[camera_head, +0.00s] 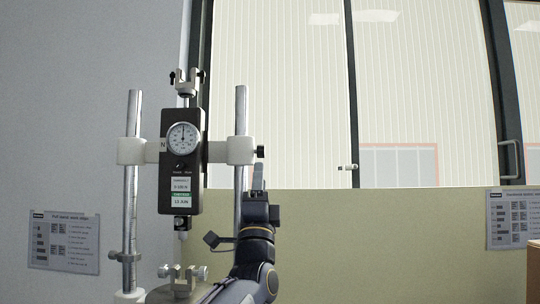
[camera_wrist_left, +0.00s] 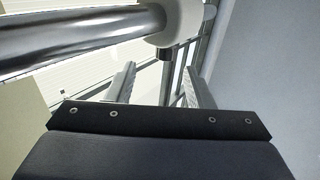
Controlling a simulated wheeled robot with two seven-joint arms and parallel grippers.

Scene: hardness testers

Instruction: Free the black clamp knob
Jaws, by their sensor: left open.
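The black clamp knob (camera_head: 260,151) sticks out from the right side of the white clamp collar (camera_head: 238,150) on the right steel post (camera_head: 240,112) of the tester. In the left wrist view the dark knob (camera_wrist_left: 166,53) shows under the white collar (camera_wrist_left: 180,20), beyond the space between my fingertips. My left gripper (camera_head: 258,176) is upright just below the knob, apart from it. Its two pale fingers (camera_wrist_left: 158,82) are open with nothing between them. My right gripper is not in view.
The black force gauge (camera_head: 181,170) with its round dial hangs between two posts. The left post (camera_head: 130,190) stands by the grey wall. A metal clamp (camera_head: 183,275) sits below the gauge. Open space lies right of the knob, before the window and low wall (camera_head: 390,235).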

